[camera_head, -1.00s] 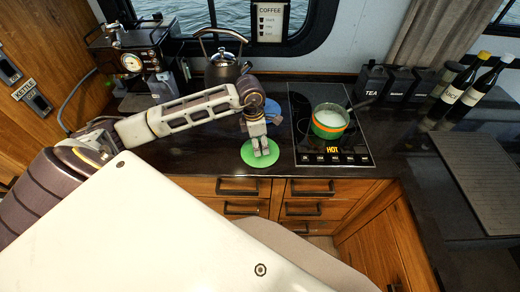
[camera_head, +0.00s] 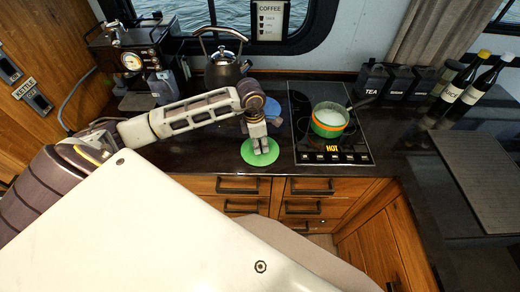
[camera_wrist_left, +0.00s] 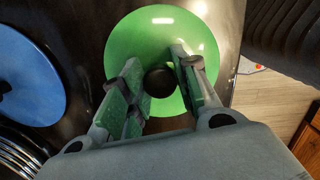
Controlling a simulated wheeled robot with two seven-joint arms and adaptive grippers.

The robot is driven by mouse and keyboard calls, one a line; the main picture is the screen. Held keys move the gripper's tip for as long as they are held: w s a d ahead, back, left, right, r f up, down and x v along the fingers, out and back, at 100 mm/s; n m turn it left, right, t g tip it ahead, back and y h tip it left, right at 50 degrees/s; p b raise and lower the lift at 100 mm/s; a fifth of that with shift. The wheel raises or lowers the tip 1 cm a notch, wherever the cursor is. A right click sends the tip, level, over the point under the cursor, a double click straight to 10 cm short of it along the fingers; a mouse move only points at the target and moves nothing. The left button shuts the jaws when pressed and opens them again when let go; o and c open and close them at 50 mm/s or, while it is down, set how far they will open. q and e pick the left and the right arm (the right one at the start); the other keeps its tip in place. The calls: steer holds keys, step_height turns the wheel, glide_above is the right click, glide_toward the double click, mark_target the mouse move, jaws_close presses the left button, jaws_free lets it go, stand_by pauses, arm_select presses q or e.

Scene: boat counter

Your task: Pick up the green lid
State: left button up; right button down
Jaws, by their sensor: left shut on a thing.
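The green lid (camera_head: 247,155) is a round disc at the front of the dark counter, left of the stove. In the left wrist view the green lid (camera_wrist_left: 150,40) shows a round black knob (camera_wrist_left: 159,82) at its middle. My left gripper (camera_head: 261,150) is over the lid, pointing down. In the wrist view my left gripper (camera_wrist_left: 160,85) has its fingers on both sides of the knob, shut on it. Whether the lid touches the counter is hard to tell. My right gripper is not in view.
A pot with an orange band (camera_head: 328,121) stands on the stove (camera_head: 345,148), which reads HOT. A blue disc (camera_wrist_left: 25,75) lies close behind the lid. A kettle (camera_head: 224,70) and coffee machine (camera_head: 140,62) stand at the back.

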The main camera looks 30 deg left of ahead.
mark_target(260, 143)
arm_select(q)
steer(key=shift+c, duration=1)
steer(key=shift+r, duration=0.15)
steer(key=shift+r, duration=0.2)
steer(key=shift+r+b, duration=0.95)
steer(key=shift+r, duration=3.7)
steer(key=shift+w+r, duration=0.1)
steer(key=shift+r, duration=0.05)
